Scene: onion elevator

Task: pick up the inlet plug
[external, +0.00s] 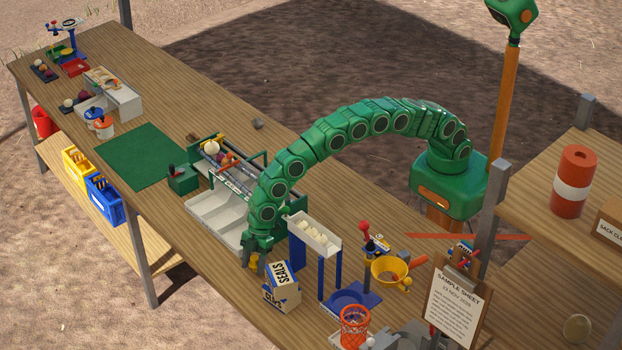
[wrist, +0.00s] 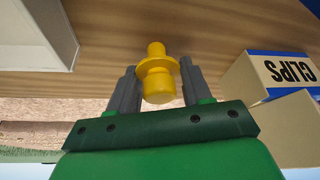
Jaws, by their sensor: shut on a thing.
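The inlet plug appears to be the yellow stepped plug (wrist: 157,88), with a narrow knob, a wide flange and a thicker body. In the wrist view it sits between the two grey fingers of my gripper (wrist: 158,78), which is shut on it. In the external view my gripper (external: 260,258) points down near the front edge of the bench, beside the white tray. A bit of yellow (external: 253,263) shows at the fingers there. The rest of the plug is hidden by the gripper, and I cannot tell whether it touches the bench.
The white tray (external: 215,214) lies to the left. A blue stand with a white trough (external: 314,235) is at the right. A green mat (external: 148,156) is clear.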

